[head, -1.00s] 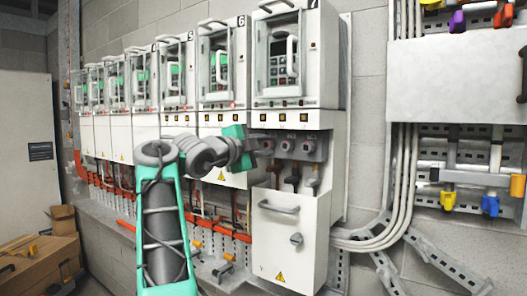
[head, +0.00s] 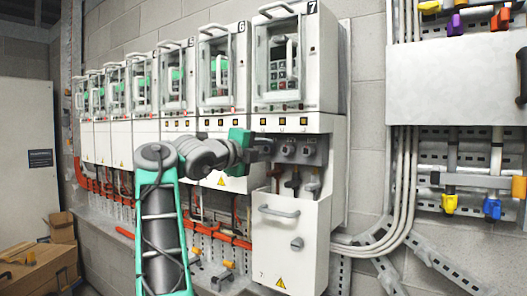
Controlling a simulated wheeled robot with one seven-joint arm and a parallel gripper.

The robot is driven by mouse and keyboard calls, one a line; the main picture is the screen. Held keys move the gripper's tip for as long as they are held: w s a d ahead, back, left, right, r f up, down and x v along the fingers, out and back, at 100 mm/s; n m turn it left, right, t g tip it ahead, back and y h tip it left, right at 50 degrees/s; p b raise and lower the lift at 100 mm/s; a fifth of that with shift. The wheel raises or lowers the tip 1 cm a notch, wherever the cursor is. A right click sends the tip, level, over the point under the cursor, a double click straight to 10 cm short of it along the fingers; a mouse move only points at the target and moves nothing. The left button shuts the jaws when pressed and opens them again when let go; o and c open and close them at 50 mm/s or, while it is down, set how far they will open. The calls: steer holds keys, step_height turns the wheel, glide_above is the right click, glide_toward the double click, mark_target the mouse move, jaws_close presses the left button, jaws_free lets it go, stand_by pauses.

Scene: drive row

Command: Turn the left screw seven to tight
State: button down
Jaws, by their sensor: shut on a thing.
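Drive cabinet seven (head: 294,60), marked "7", is the nearest of the row. Below its door is a grey terminal block (head: 305,150) with round screw heads side by side. My gripper (head: 266,146) reaches in from the left and is shut at the left screw (head: 268,149), which it largely hides. The middle screw (head: 288,149) and the right screw (head: 308,150) show uncovered to the right of my gripper. The picture is too small to tell how far the left screw is turned.
An open lower cover (head: 285,240) with a handle hangs beneath the terminals. Other cabinets (head: 215,70) run off to the left. Grey cables (head: 400,190) and a valve rack (head: 470,170) are on the right wall. A cardboard box (head: 40,265) sits lower left.

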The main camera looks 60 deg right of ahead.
steer(key=c, duration=1.1)
jaws_free()
steer(key=shift+a, duration=0.1)
steer(key=a, duration=0.2)
steer(key=a+b, duration=0.1)
steer(key=a, duration=0.2)
steer(key=w+a, duration=0.1)
steer(key=a, duration=0.1)
steer(key=shift+a, duration=0.25)
